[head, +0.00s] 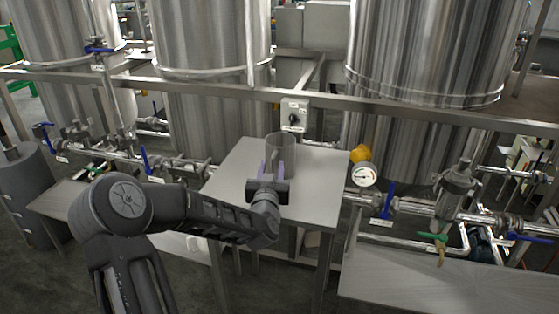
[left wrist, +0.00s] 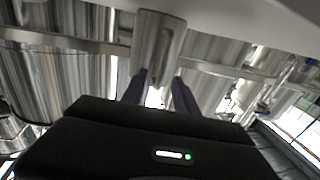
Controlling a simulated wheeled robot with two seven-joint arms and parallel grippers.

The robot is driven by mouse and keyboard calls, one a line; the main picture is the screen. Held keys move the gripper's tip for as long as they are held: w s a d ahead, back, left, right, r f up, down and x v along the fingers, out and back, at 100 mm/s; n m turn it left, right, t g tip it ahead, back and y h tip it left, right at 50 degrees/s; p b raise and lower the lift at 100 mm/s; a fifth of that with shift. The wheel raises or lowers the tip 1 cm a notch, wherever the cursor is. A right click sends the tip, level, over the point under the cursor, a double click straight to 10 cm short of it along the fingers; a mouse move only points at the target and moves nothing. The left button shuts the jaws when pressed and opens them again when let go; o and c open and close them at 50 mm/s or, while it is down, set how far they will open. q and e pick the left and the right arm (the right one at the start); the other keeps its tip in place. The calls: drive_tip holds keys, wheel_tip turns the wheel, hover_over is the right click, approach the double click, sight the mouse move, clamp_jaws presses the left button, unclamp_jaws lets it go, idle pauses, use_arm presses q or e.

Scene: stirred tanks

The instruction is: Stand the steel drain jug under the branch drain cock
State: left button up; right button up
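The steel drain jug (head: 286,148) stands upright on a small steel table in the middle of the head view. It also shows in the left wrist view (left wrist: 160,38), just beyond the fingers. My left gripper (head: 271,169) is in front of the jug, low on its near side. Its two fingers (left wrist: 159,88) are apart, with a visible gap between them; I cannot tell whether the tips touch the jug. A green-handled cock (head: 432,237) with a brass-coloured outlet sits on the pipework at right; I cannot tell for sure that it is the branch drain cock. My right gripper is not seen.
The small table (head: 232,178) has bare room around the jug. A low steel shelf (head: 430,280) lies at front right, below the pipes. A gauge (head: 364,176) and a blue valve handle (head: 388,201) stand right of the table. Large tanks (head: 430,60) and a rail stand behind.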

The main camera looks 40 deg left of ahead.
sight(273, 164)
use_arm(q)
drive_tip(key=shift+x, duration=1.55)
drive_tip(key=shift+s, duration=0.1)
clamp_jaws()
idle(0.4)
